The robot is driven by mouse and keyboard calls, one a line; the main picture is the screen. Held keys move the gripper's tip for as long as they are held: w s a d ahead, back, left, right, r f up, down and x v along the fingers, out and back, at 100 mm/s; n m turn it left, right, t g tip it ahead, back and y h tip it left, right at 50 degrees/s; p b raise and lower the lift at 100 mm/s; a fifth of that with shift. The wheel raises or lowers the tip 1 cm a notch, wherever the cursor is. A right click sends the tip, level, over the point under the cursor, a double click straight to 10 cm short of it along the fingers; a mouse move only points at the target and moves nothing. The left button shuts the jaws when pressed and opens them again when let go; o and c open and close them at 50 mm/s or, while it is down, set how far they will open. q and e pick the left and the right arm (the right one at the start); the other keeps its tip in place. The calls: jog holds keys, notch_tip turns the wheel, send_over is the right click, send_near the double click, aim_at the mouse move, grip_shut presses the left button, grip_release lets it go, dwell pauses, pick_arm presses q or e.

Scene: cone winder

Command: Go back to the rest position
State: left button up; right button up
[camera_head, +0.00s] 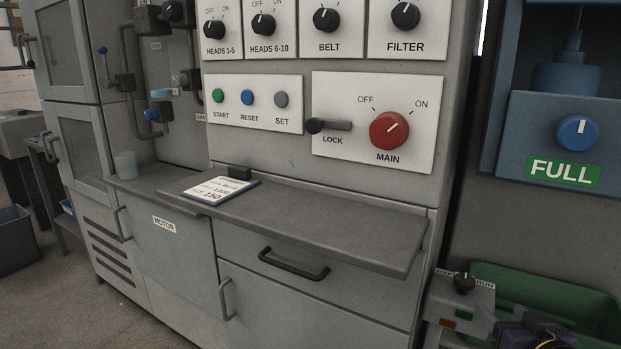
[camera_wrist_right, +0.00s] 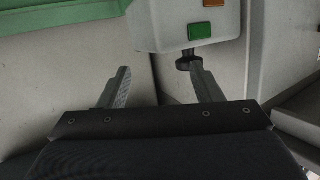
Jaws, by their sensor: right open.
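My right gripper (camera_head: 512,326) is at the bottom right of the head view, beside a small grey switch box (camera_head: 462,300) and partly cut off by the frame edge. In the right wrist view the same gripper (camera_wrist_right: 160,72) has its two fingers spread, with nothing between them. The box (camera_wrist_right: 165,25) is just beyond the fingers, with a green button (camera_wrist_right: 200,31) and an orange button (camera_wrist_right: 214,3). A black knob (camera_wrist_right: 188,63) on the box is close to the right-hand fingertip; I cannot tell if they touch. My left gripper is out of view.
A green bin (camera_head: 560,292) stands behind my right gripper. To the left, a grey ledge (camera_head: 340,222) with a card (camera_head: 222,190) juts from the control cabinet. A drawer handle (camera_head: 293,265) sticks out below it. A blue FULL unit (camera_head: 560,115) is above the bin.

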jog(key=s+a+f+g+y+p, duration=0.1)
jog(key=s+a+f+g+y, duration=0.3)
jog(key=s+a, duration=0.5)
jog(key=s+a+f+g+y, duration=0.1)
jog(key=s+a+f+g, duration=0.2)
jog(key=s+a+g, duration=0.55)
notch_tip(320, 180, up, 30)
jog(key=s+d+t+p, duration=0.2)
jog(key=t+p, duration=0.1)
jog(key=p, duration=2.7)
jog(key=shift+s+d, duration=0.2)
jog(key=shift+s, duration=0.05)
